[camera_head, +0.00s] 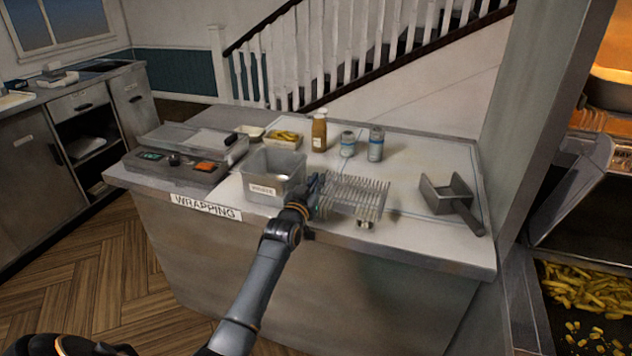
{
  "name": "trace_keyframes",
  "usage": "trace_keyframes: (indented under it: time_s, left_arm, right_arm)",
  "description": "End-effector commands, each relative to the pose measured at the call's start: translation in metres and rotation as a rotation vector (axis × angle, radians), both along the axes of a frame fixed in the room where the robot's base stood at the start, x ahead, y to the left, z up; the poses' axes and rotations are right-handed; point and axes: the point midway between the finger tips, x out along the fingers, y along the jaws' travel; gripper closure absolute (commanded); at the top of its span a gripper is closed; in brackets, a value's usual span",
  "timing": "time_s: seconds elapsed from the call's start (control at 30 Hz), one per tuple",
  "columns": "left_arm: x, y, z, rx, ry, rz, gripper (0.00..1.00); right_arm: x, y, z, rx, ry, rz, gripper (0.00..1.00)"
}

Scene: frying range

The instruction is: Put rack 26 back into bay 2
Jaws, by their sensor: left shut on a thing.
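A wire rack (358,194) with a row of thin upright prongs is at the front of the wrapping counter. My left gripper (314,196) is shut on the rack's left end, with the arm reaching up from the bottom of the picture. The rack looks held at or just above the counter top; I cannot tell whether it touches. A small tag hangs low at its front, too small to read. A partly cut-off bay label (622,157) shows at the right edge; its number cannot be made out. My right gripper is out of view.
A labelled metal bin (272,180) stands just left of the rack. A metal scoop (448,193) lies to its right. A bottle (319,132) and two cans (376,144) stand behind. Fries (590,291) lie in the station at right, beyond a pillar (520,130).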

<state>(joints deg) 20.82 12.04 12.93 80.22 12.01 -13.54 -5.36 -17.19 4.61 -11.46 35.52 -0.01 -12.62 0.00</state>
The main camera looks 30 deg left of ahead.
Motion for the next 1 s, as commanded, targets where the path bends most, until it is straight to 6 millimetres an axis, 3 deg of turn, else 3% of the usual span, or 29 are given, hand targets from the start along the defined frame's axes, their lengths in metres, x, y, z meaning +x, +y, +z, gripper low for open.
trace_keyframes:
  time_s: [0.27, 0.3, 0.4, 0.7, 0.87, 1.0]
  left_arm:
    - [0.0, 0.001, -0.002, 0.001, -0.009, 0.001, 1.0]
    - [0.0, 0.0, -0.004, 0.001, -0.004, 0.001, 0.88]
    - [0.0, 0.0, -0.004, 0.001, -0.004, 0.001, 0.69]
    - [0.0, 0.0, -0.005, 0.001, -0.004, 0.001, 0.69]
    - [-0.001, 0.0, -0.012, 0.001, -0.004, 0.001, 0.69]
    - [-0.022, -0.005, -0.01, 0.001, -0.004, 0.0, 0.69]
  right_arm:
    - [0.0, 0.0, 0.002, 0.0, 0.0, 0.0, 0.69]
    - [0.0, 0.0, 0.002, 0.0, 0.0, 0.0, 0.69]
    - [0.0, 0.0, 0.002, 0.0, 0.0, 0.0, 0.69]
    - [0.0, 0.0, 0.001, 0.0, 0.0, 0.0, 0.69]
    - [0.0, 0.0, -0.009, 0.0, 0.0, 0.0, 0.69]
    - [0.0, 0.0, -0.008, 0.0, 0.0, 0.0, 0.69]
